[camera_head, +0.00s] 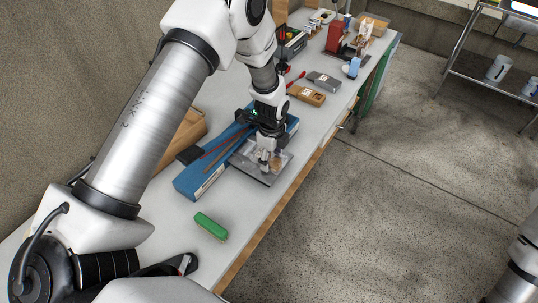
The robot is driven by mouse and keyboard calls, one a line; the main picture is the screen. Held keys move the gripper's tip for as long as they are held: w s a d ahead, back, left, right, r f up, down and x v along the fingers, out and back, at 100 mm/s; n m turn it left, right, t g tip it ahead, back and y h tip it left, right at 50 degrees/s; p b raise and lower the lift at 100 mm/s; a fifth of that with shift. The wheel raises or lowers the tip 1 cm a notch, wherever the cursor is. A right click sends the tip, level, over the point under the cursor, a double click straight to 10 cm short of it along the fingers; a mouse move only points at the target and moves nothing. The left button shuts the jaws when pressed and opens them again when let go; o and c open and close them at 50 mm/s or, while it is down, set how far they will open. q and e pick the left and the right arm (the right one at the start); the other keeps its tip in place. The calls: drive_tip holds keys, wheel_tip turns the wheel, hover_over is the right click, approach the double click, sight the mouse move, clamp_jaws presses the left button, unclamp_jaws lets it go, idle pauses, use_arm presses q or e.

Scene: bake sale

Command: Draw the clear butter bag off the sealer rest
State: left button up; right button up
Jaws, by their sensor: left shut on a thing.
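The blue sealer (205,175) lies at an angle along the white table, with a dark bar and a reddish strip along its top. A grey, shiny rest (258,178) sits at its front side. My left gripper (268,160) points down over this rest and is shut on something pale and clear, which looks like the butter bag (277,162). The gripper hides much of the bag, and I cannot tell whether the bag touches the rest. My right gripper is out of view; only part of my right arm shows at the lower right.
A green block (211,226) lies on the white table (246,214) in front of the sealer. A brown box (306,95) and a grey case (324,80) lie farther back. A metal shelf (463,55) stands across the open floor (390,190).

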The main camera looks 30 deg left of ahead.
sight(271, 157)
use_arm(q)
drive_tip(key=o, duration=0.9)
wheel_tip(271, 157, up, 12)
